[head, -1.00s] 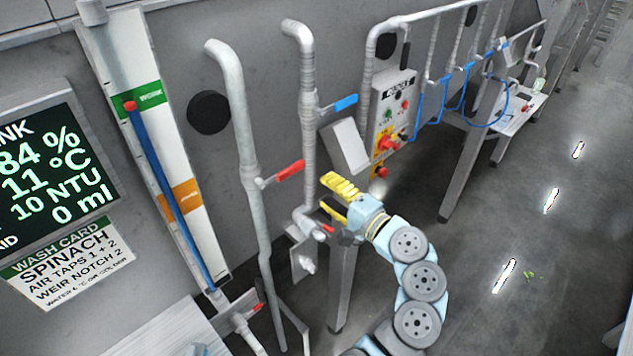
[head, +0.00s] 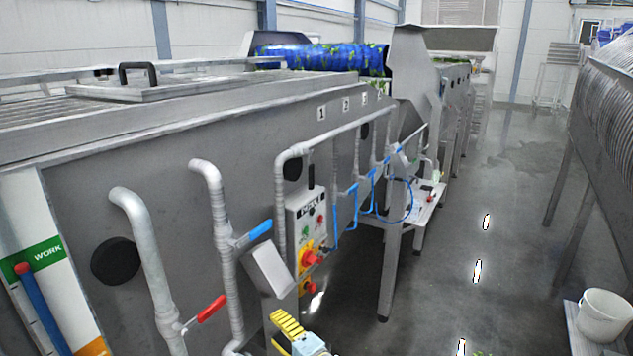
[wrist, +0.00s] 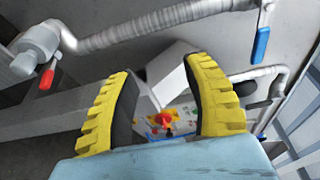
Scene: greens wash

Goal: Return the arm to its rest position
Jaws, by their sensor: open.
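My gripper (head: 287,333) shows at the bottom of the head view, with yellow ridged fingers; most of my arm is below the frame. In the wrist view my gripper (wrist: 165,105) has its two fingers spread wide with nothing between them. Beyond the fingers are a control box (wrist: 172,122) with a red knob and a pale angled panel (wrist: 172,75). In the head view the control box (head: 306,235) is just above and beyond my gripper, and the angled panel (head: 270,268) is above it. I cannot tell the exact gaps.
Pipes with a red-handled valve (head: 212,308) and a blue-handled valve (head: 260,230) stand along the steel tank wall. A blue tap handle (wrist: 261,44) is near in the wrist view. A white bucket (head: 604,315) stands on the right. The aisle floor (head: 500,200) is clear.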

